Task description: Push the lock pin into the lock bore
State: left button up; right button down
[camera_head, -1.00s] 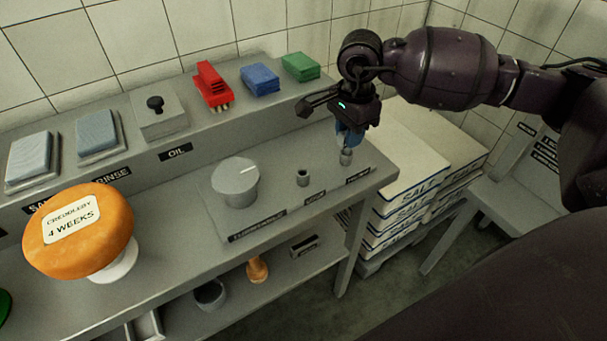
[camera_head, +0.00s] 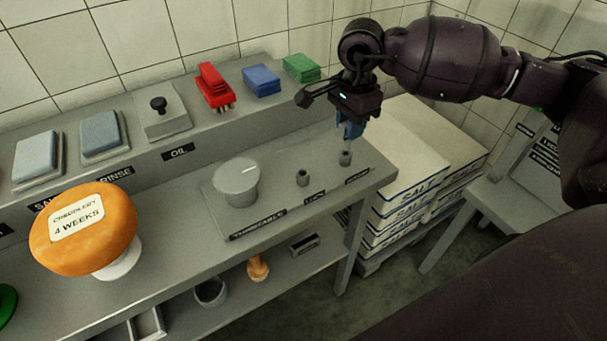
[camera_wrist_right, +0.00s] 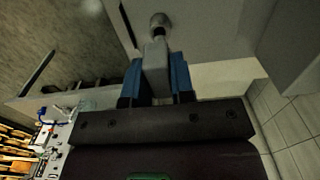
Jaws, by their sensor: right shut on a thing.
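My right gripper (camera_head: 348,132) has blue fingers shut on the grey grip of the lock pin. In the right wrist view the pin's grey grip (camera_wrist_right: 156,62) sits between the fingers. A thin shaft (camera_head: 347,146) shows below the fingers, directly over a short grey socket (camera_head: 346,158) near the bench's right end. I cannot tell whether its tip is inside. The socket also shows in the right wrist view (camera_wrist_right: 160,22). My left gripper is not in view.
A grey turntable knob (camera_head: 237,182) stands left of the sockets. An orange cheese wheel (camera_head: 82,250) rests on a white stand at left. Red (camera_head: 212,82), blue (camera_head: 261,80) and green (camera_head: 301,67) items line the back ledge.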

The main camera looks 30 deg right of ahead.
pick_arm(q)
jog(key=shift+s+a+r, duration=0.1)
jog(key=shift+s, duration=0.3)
pick_arm(e)
jog(key=shift+r, duration=0.65)
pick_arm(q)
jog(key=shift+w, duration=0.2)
